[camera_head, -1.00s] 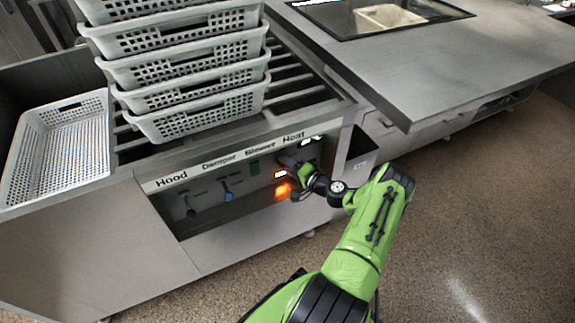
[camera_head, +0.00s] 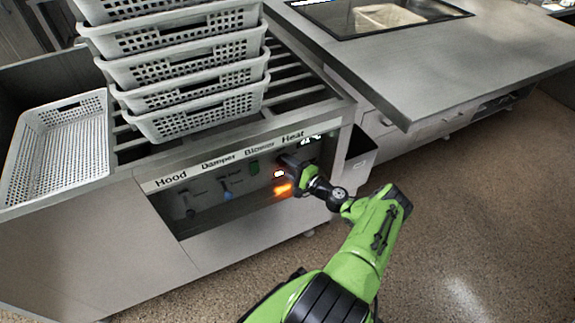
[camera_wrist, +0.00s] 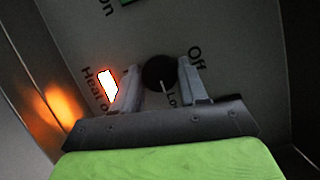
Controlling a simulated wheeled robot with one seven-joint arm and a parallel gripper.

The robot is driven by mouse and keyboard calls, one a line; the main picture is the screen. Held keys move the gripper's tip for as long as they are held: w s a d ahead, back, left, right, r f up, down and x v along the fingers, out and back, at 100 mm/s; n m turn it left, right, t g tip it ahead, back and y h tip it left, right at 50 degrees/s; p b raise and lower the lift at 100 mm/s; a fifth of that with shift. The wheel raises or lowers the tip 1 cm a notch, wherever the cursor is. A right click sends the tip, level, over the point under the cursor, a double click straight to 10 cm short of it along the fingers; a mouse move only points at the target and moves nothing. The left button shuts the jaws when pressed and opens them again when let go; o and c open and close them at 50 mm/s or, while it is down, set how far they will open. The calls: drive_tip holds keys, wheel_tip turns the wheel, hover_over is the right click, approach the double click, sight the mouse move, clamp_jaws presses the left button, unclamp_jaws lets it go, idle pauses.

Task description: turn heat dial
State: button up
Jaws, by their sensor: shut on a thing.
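The heat dial (camera_wrist: 158,72) is a round black knob with a pale pointer line, on the grey control panel in the wrist view. The pointer lies toward the "Lo" marking, below the "Off" label. My gripper (camera_wrist: 160,85) is shut on the dial, with one finger on each side of it. In the head view my gripper (camera_head: 286,164) reaches the panel beneath the "Heat" label and hides the dial. A lit indicator (camera_wrist: 108,86) glows beside the "Heat on" label, left of the dial in the wrist view.
The blower switch (camera_head: 254,168), damper lever (camera_head: 227,188) and hood lever (camera_head: 189,204) sit left of my gripper. Stacked perforated baskets (camera_head: 195,98) stand on the slatted top above. A single basket (camera_head: 62,150) lies at left. The speckled floor at right is clear.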

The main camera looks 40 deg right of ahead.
drive_tip(key=shift+f, duration=0.15)
drive_tip(key=o, duration=1)
drive_tip(key=shift+o, duration=0.2)
drive_tip(key=s+d+p, duration=0.1)
drive_tip(key=s+p, duration=0.1)
drive_tip(key=s, duration=1.3)
drive_tip(key=shift+s+d+p, duration=0.25)
drive_tip(key=shift+s+p, duration=0.1)
drive_tip(key=shift+p, duration=0.05)
drive_tip(key=shift+f, duration=0.1)
